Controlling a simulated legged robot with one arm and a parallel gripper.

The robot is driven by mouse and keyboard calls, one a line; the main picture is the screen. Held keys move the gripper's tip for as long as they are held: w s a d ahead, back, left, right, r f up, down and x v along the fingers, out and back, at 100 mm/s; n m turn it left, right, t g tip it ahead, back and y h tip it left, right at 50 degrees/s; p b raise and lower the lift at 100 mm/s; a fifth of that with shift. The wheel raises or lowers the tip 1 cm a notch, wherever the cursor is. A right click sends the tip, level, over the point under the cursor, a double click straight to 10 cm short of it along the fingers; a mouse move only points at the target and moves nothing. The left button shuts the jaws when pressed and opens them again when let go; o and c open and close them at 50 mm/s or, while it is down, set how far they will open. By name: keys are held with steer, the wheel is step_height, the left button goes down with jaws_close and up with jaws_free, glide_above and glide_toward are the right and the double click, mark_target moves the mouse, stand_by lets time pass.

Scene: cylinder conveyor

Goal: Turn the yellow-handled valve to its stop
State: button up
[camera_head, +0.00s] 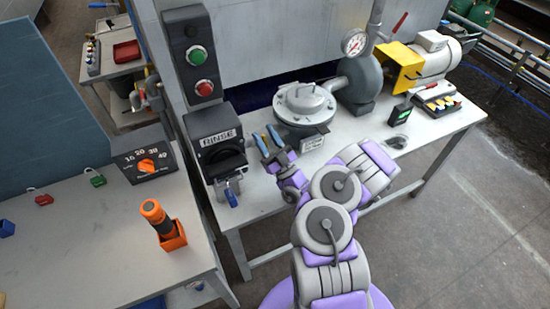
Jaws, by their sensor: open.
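I cannot clearly make out a yellow-handled valve. A small yellowish part (149,71) shows on pipework at the left edge of the grey cabinet, too small to tell what it is. A small valve with a blue handle (231,196) is at the front of the black RINSE box (218,148). My gripper (266,135) is open and seems empty. It is over the bench, right of the RINSE box and in front of the round grey lidded vessel (303,101). My arm hides part of the bench front.
A pump with a gauge (354,43), a yellow guard (399,66) and a red lever (399,23) stand at the back right. A button box (194,58) hangs above the RINSE box. A dial box (146,158) and orange holder (172,236) are on the left table.

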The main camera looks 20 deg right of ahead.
step_height(320, 180, up, 2)
steer(key=shift+d+r+p, duration=0.1)
steer(key=shift+p, duration=0.25)
steer(key=s+a+p, duration=0.1)
steer(key=s+p, duration=0.1)
steer(key=s, duration=0.6)
steer(key=s+a+r+p, duration=0.1)
steer(key=s+a+p, duration=0.1)
steer(key=s, duration=0.5)
steer(key=shift+s+p, duration=0.4)
steer(key=shift+p, duration=0.2)
